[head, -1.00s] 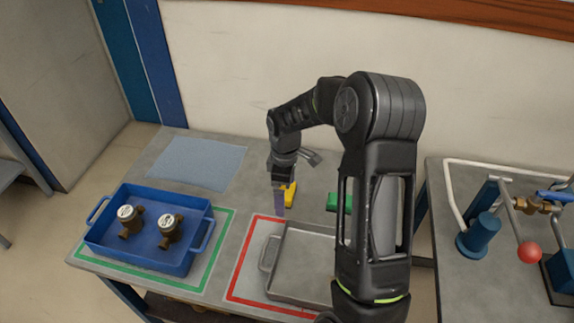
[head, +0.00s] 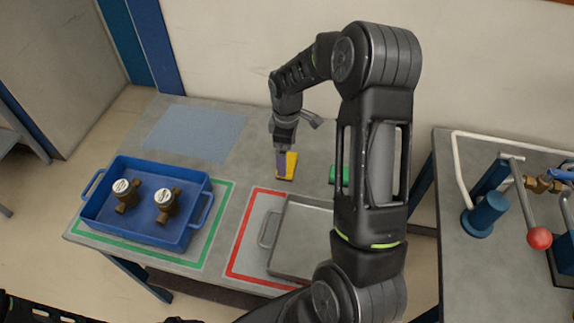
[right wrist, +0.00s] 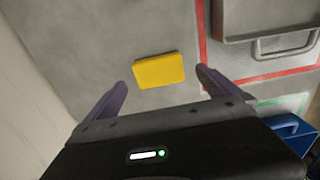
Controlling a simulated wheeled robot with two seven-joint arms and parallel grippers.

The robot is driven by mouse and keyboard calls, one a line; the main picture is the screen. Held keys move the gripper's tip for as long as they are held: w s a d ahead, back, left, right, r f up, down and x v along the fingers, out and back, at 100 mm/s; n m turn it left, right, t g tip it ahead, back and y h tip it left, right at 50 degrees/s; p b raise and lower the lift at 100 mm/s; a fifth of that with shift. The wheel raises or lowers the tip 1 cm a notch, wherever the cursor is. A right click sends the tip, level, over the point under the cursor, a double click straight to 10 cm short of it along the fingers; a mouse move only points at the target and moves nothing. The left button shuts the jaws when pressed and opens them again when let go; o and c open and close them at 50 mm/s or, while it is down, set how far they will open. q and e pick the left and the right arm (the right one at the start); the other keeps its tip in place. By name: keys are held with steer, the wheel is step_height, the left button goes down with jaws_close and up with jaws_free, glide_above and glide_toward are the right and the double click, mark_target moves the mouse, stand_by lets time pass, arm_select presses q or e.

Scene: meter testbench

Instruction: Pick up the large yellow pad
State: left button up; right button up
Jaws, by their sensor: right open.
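The large yellow pad (head: 288,166) lies flat on the grey table behind the red-outlined area. In the right wrist view the yellow pad (right wrist: 159,70) shows whole, a little beyond the fingertips and between their lines. My right gripper (head: 283,172) points down over the pad, and its purple fingers hide part of it in the head view. In the right wrist view the right gripper (right wrist: 161,77) is open, with nothing between its fingers. My left gripper does not show clearly; only a dark part of my own body is at the lower left.
A blue tray (head: 130,231) with two brass meters (head: 167,203) stands in the green outline. A grey metal tray (head: 292,277) stands in the red outline. A green block (head: 338,176) is right of the pad. A blue-grey mat (head: 195,132) lies at back left.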

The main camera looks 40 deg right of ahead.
mark_target(292, 158)
steer(key=shift+f, duration=0.4)
step_height(292, 158, down, 4)
steer(key=shift+f+b, duration=0.2)
steer(key=shift+b, duration=0.9)
steer(key=shift+c, duration=0.3)
steer(key=c, duration=1.3)
